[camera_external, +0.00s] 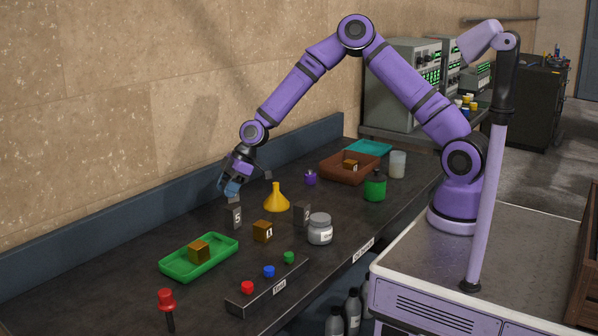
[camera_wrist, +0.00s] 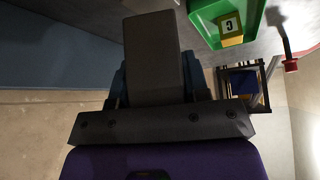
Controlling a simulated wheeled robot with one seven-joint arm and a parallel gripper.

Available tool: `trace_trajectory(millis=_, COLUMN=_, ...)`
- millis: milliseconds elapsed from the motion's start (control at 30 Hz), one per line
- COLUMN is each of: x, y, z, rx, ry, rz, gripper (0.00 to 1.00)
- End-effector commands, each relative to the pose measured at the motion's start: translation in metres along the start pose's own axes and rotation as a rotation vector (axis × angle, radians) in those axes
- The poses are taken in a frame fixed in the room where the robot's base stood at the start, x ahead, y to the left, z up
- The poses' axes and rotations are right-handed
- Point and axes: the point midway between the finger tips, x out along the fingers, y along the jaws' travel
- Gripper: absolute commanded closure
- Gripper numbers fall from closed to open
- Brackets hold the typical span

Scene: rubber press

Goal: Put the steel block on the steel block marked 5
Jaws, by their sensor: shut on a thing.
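My gripper (camera_external: 231,188) is low over the back part of the bench, pointing down, its blue fingers shut on a steel block. In the wrist view the held block (camera_wrist: 155,58) is a plain dark grey slab between the fingers. The steel block marked 5 (camera_external: 237,217) stands upright on the bench directly below the gripper in the external view. The held block is mostly hidden there, and I cannot tell whether it touches the block marked 5. Another dark block marked 2 (camera_external: 301,213) stands to the right.
A yellow funnel (camera_external: 276,202) and a brass block (camera_external: 263,232) stand close right of the block marked 5. A green tray (camera_external: 175,268) holding a brass block is front left.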

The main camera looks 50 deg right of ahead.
Motion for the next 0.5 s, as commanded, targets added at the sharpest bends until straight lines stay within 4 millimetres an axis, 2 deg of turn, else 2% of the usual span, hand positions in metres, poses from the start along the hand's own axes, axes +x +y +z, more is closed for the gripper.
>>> trace_trajectory(millis=133, x=0.013, y=0.0, z=0.008, rx=0.0, ry=0.001, rz=0.001, gripper=1.0)
trace_trajectory(millis=500, x=0.016, y=0.0, z=0.01, rx=0.0, ry=0.001, rz=0.001, gripper=1.0)
